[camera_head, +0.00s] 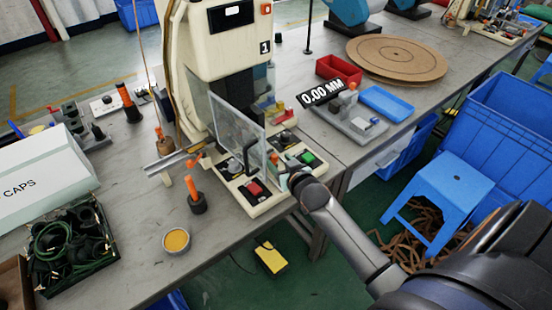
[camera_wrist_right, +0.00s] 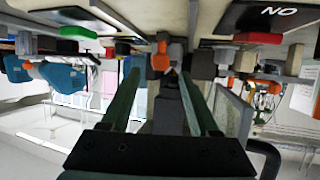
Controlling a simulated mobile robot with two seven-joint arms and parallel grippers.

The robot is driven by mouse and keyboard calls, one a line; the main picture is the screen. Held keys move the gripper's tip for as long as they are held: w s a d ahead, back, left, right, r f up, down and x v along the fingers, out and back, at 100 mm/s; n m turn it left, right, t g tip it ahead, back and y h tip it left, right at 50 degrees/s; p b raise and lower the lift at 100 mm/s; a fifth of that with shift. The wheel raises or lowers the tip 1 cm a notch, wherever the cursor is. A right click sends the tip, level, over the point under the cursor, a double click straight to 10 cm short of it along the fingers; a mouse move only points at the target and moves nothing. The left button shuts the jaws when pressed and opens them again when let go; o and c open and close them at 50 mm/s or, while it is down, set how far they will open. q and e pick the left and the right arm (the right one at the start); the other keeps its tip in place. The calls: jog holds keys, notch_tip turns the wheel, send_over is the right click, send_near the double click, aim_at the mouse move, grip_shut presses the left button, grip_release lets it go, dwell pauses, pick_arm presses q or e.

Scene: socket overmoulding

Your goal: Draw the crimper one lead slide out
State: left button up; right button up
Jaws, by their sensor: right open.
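Crimper one (camera_head: 215,45) is the tall cream machine marked 1, with a clear guard (camera_head: 238,128) over its front. Its base carries a red button (camera_head: 255,188) and a green button (camera_head: 307,157). The wrist view shows the red button (camera_wrist_right: 257,38) and green button (camera_wrist_right: 77,32) upside down. Between them an orange knob (camera_wrist_right: 161,58) on a grey block, seemingly the lead slide's, shows between my fingers. My right gripper (camera_head: 290,177) is at the front edge of the base. Its dark green fingers (camera_wrist_right: 160,78) are open and apart. Contact with the knob cannot be told. My left gripper is not in view.
A metal rail (camera_head: 172,160) sticks out left of the base. An orange-handled tool (camera_head: 197,198) and a yellow-filled dish (camera_head: 176,241) stand at the front left. A fixture (camera_head: 355,118) and blue tray (camera_head: 387,104) stand right. A blue stool (camera_head: 440,185) is on the floor.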

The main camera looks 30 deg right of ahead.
aim_at(275, 158)
jog(key=shift+x, duration=1.55)
jog(key=shift+c, duration=0.3)
grip_shut()
